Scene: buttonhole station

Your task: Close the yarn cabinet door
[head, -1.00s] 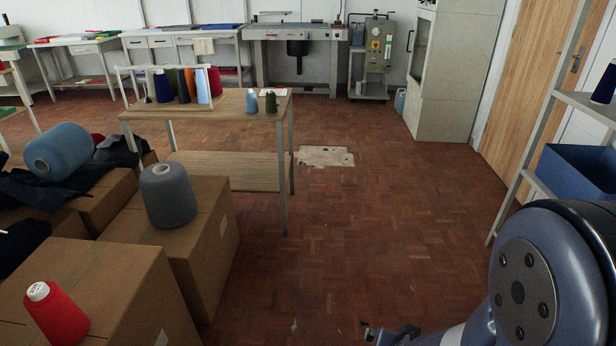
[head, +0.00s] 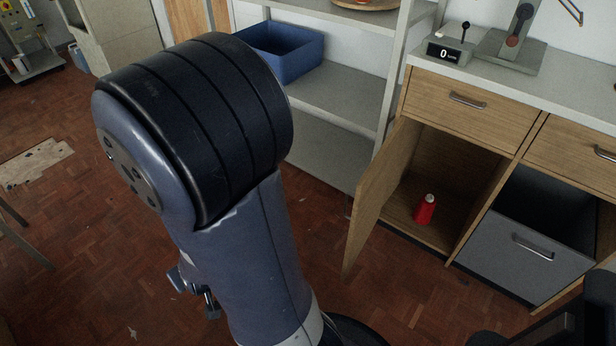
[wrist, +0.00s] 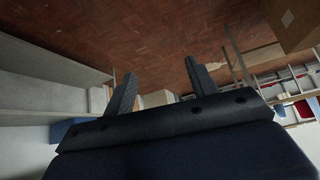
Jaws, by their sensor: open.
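The yarn cabinet door (head: 378,205) is a wooden panel standing open in the head view. It is hinged at the left side of the cabinet and swings out over the floor. Inside the cabinet compartment (head: 455,160), a red yarn cone (head: 425,209) stands upright on the bottom board. My gripper (wrist: 160,68) shows two spread dark fingers in the wrist view with nothing between them. In the head view it is partly hidden behind my arm, left of the door and apart from it.
Right of the compartment, a grey drawer (head: 528,252) is pulled open. A closed wooden drawer (head: 470,105) is above the compartment. A grey shelf rack (head: 335,100) with a blue bin (head: 282,52) stands left of the cabinet.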

